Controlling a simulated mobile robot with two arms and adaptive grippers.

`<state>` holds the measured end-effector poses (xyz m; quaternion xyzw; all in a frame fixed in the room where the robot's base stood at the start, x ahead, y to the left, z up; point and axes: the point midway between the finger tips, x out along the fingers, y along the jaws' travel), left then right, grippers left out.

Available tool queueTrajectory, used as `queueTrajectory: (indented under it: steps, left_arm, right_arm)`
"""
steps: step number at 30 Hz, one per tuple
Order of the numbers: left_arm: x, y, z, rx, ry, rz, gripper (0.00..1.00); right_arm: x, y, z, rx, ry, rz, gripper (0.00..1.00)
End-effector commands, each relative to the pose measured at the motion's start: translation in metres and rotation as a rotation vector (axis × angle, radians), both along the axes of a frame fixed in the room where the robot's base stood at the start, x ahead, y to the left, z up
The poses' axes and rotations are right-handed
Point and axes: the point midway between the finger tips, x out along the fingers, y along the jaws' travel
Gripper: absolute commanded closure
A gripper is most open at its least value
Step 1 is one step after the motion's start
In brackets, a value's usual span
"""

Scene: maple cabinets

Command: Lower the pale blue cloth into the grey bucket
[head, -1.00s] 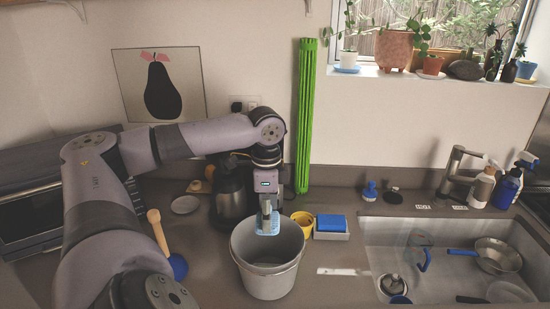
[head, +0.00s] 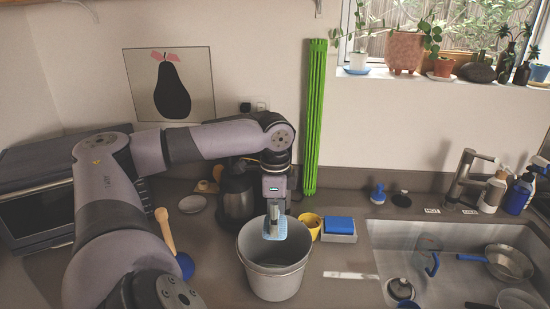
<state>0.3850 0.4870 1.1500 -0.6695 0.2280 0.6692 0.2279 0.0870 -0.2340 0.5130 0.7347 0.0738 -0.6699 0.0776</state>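The grey bucket (head: 274,282) stands upright on the counter, left of the sink. My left gripper (head: 275,222) points down over the bucket's back part. It is shut on the pale blue cloth (head: 276,233), which hangs at about the height of the bucket's rim. I cannot tell exactly how far the cloth's lower edge reaches inside. My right gripper is not in view.
A yellow cup (head: 311,224) and a blue sponge on a white block (head: 340,226) stand right of the bucket. A dark kettle (head: 236,195) is behind it. A blue plunger with a wooden handle (head: 167,232) lies to the left. The sink (head: 385,238) is at right.

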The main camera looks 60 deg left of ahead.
Motion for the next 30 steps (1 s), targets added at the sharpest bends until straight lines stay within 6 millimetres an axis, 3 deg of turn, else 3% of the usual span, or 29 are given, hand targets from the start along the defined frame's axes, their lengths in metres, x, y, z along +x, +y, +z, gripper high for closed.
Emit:
queueTrajectory:
  steps: [30]
  left_arm:
    - [0.0,0.0,-0.052,0.001,0.001,0.0,0.64]
  right_arm:
    - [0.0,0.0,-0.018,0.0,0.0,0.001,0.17]
